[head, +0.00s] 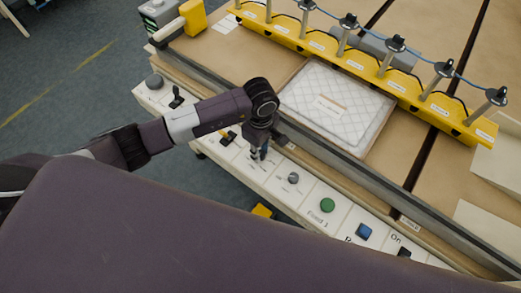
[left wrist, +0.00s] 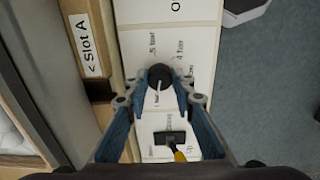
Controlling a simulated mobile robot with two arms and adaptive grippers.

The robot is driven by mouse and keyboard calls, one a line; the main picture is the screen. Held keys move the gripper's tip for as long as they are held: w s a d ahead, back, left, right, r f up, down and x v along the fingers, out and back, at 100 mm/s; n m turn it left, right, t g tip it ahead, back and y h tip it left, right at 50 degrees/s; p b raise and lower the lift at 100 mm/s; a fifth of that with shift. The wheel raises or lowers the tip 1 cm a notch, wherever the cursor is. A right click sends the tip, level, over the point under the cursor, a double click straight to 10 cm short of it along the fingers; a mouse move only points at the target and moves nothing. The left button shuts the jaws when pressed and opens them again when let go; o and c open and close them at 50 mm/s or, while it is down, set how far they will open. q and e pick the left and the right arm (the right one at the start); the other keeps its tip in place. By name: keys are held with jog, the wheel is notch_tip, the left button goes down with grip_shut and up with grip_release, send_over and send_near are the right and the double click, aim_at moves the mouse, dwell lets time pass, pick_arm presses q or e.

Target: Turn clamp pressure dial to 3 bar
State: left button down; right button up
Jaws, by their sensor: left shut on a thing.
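The clamp pressure dial (left wrist: 160,77) is a round black knob on the white control panel, with a pale pointer line toward the bottom of the left wrist view. In the head view the left gripper (head: 258,153) reaches down to the panel (head: 314,193) and hides most of the dial. My right gripper is not in view.
A black lever with a yellow handle (left wrist: 178,150) is close by the dial. A grey knob (head: 293,178), green button (head: 327,205) and blue button (head: 364,231) line the panel. Behind lie a quilted wadding pad (head: 315,88) and a yellow rail (head: 375,80) with several posts.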

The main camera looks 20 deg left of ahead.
pick_arm(q)
jog(key=n+b, duration=0.2)
jog(key=n, duration=0.2)
jog(key=shift+f+b, duration=0.1)
jog(key=shift+b, duration=0.3)
jog(key=n+b, duration=0.2)
jog(key=n, duration=0.3)
jog(key=shift+n+b, duration=0.4)
jog(key=n+b, duration=0.2)
jog(key=n, duration=0.3)
jog(key=shift+n+b, duration=0.75)
jog(key=shift+n, duration=1.75)
jog(key=c, duration=1.6)
grip_release()
